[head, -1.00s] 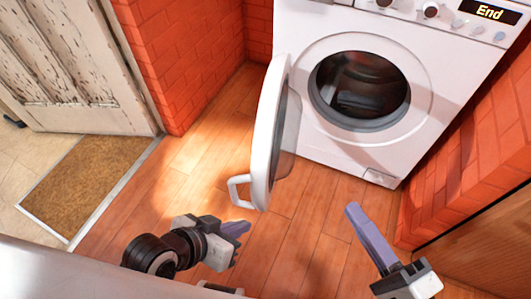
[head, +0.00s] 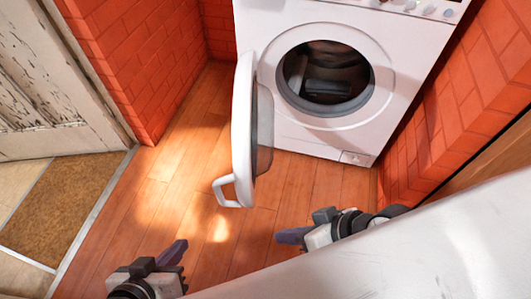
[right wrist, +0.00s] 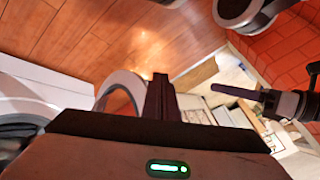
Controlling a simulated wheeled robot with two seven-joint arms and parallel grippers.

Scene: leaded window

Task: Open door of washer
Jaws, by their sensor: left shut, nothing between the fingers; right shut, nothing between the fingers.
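The white washer (head: 285,135) stands at the back of the head view, with its dark round drum opening uncovered. Its door (head: 243,100) stands wide open, swung out to the left and seen nearly edge-on. The door's white loop handle (head: 219,192) points left, with no gripper touching it. My left gripper (head: 178,250) is shut and empty, below and left of the handle. My right gripper (head: 285,236) is shut and empty, below and right of the door. The right wrist view shows its dark closed fingers (right wrist: 158,95) and my left gripper (right wrist: 220,89).
A red brick wall (head: 130,60) stands left of the washer and another (head: 450,95) right of it. A worn white door (head: 50,95) and a brown mat (head: 60,205) are at far left. The wooden floor (head: 185,180) before the washer is clear.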

